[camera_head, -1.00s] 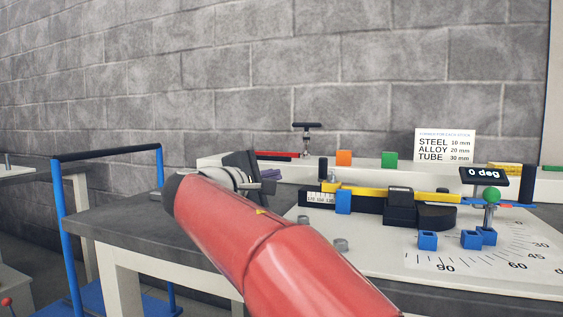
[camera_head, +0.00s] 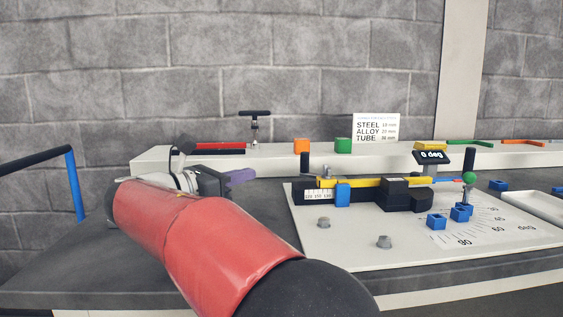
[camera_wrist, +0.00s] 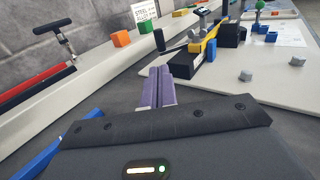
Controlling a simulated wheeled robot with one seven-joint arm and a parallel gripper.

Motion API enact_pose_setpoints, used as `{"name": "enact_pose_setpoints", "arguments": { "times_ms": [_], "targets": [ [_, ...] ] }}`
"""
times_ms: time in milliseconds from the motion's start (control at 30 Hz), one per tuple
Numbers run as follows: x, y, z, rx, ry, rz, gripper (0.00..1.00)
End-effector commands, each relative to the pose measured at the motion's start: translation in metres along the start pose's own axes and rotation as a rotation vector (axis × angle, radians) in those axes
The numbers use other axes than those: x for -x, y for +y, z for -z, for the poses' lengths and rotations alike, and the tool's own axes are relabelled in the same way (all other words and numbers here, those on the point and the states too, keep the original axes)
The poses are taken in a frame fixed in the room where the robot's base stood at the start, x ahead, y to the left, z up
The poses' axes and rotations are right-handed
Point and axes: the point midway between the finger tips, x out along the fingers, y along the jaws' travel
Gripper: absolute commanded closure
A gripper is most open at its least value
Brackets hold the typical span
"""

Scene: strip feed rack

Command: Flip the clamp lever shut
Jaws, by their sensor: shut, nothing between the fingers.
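My gripper (camera_head: 240,176) has purple fingers, shut and empty. In the wrist view the closed fingers (camera_wrist: 160,84) point toward the stop fixture. A black upright lever (camera_head: 304,166), which looks like the clamp lever, stands at the left end of the fixture's yellow bar (camera_head: 350,183). It also shows in the wrist view as a dark arm (camera_wrist: 172,48) leaning left in the picture, just beyond the fingertips. A gap shows between fingers and lever in the head view. I cannot tell the lever's exact angle. My arm hides part of the bench.
A white plate (camera_head: 345,255) with grey bolts and an angle scale carries the fixture. A green-knobbed handle (camera_head: 469,178) and blue blocks (camera_head: 437,222) are on its right. Behind, a white rail (camera_head: 280,159) bears a black T-handle (camera_head: 254,114), orange block (camera_head: 301,146) and green block (camera_head: 343,146).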

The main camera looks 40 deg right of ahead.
Motion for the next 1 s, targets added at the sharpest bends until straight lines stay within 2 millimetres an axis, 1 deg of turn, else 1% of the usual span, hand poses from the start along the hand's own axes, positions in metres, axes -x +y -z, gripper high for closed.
{"name": "enact_pose_setpoints", "arguments": {
  "times_ms": [200,333,467,700,800,900,1000],
  "targets": [
    [-0.001,0.000,0.000,-0.002,0.000,-0.001,1.00],
    [-0.012,0.000,0.000,-0.002,0.000,0.002,1.00],
    [-0.035,0.000,0.001,-0.003,0.001,0.004,1.00],
    [-0.087,0.000,0.001,-0.002,0.001,0.004,1.00],
    [-0.106,0.000,0.001,-0.003,0.001,0.003,1.00],
    [-0.121,0.000,0.001,-0.003,0.001,0.001,1.00],
    [-0.132,0.000,0.000,-0.003,0.001,0.000,1.00]
  ]
}}
